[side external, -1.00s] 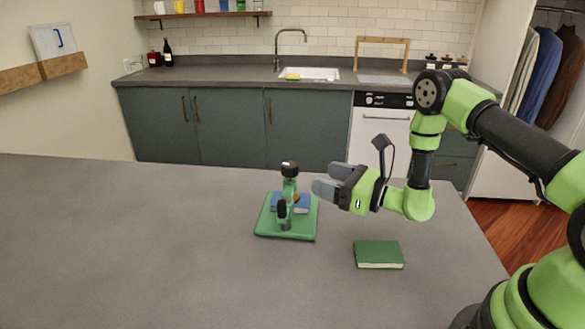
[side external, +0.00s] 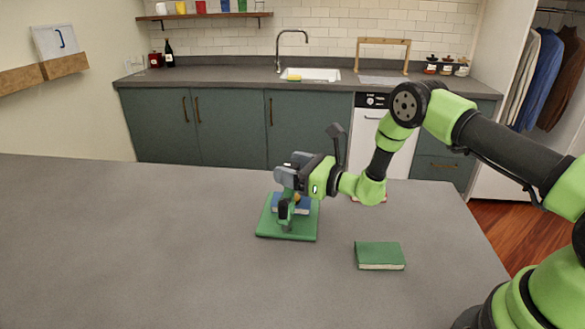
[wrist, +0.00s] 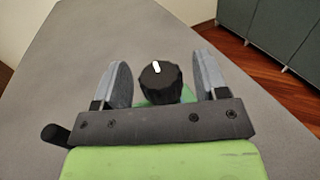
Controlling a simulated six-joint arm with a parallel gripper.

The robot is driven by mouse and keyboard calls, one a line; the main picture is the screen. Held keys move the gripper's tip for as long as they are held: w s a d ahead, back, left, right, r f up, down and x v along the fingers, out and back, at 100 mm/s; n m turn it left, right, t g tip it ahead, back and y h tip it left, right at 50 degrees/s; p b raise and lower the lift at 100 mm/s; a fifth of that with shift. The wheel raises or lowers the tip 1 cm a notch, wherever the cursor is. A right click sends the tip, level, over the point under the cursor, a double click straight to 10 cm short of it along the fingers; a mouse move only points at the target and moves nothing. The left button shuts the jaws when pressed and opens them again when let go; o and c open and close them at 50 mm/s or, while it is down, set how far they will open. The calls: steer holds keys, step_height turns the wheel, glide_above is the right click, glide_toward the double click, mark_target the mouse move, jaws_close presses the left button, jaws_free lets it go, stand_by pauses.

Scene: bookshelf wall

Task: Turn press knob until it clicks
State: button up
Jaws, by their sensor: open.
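The green press (side external: 266,228) stands on the grey table, with a blue book (side external: 302,211) on its base. In the wrist view its black knob (wrist: 160,82) has a white mark pointing up and slightly left. My gripper (wrist: 161,84) is open, with one grey finger on each side of the knob and a visible gap on both sides. In the side view my gripper (side external: 287,172) is at the top of the press and hides the knob. A black handle (side external: 284,211) shows low on the front of the press.
A green book (side external: 379,255) lies flat on the table to the right of the press. The table (side external: 130,240) is clear on the left and in front. Counter and sink (side external: 312,74) are far behind.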

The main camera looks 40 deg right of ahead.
steer(key=shift+c, duration=0.5)
steer(key=c, duration=0.8)
steer(key=shift+a+m+t+h, duration=0.2)
steer(key=shift+m+t+h, duration=0.4)
steer(key=shift+m+h, duration=1.15)
steer(key=shift+c, duration=0.2)
steer(key=shift+d+m+h, duration=0.1)
steer(key=shift+m+h, duration=0.45)
steer(key=shift+h, duration=1.2)
steer(key=o, duration=0.9)
steer(key=shift+o, duration=0.2)
steer(key=s, duration=1)
